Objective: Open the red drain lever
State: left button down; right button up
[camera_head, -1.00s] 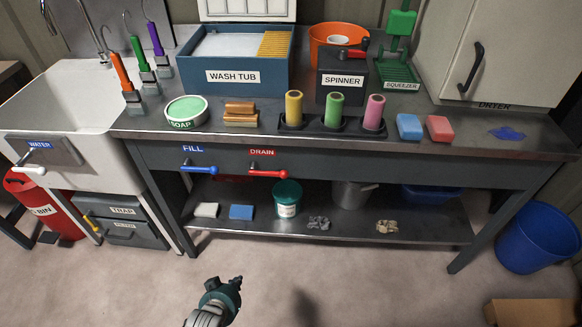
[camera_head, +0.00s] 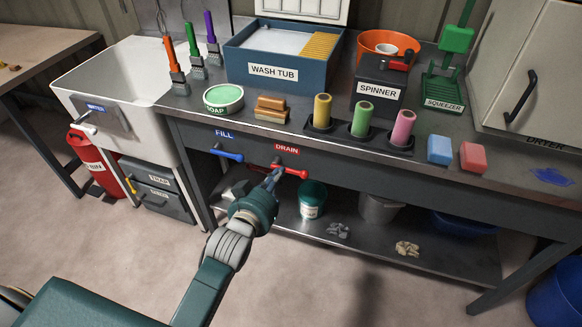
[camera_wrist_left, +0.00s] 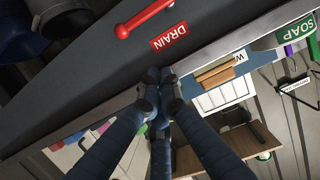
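The red drain lever (camera_head: 293,171) sits on the dark front panel of the bench, under the red DRAIN label (camera_head: 286,149). It lies nearly level, its knob end to the right. My left gripper (camera_head: 273,178) is just in front of the panel by the lever's left part and overlaps it in the head view. In the left wrist view the fingertips (camera_wrist_left: 157,76) are together with nothing between them, and the red lever (camera_wrist_left: 145,18) shows apart from them. Contact is not visible. My right gripper is out of view.
The blue fill lever (camera_head: 227,154) is left of the drain lever on the same panel. The wash tub (camera_head: 270,79) stands on the bench above. A teal pail (camera_head: 312,200) is on the lower shelf, behind and right of my gripper. The floor in front is clear.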

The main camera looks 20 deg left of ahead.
pick_arm(q)
jog(key=x, duration=1)
jog(key=shift+w, duration=0.1)
notch_tip(320, 180, down, 3)
jog(key=shift+d+r, duration=0.1)
jog(key=shift+f, duration=0.65)
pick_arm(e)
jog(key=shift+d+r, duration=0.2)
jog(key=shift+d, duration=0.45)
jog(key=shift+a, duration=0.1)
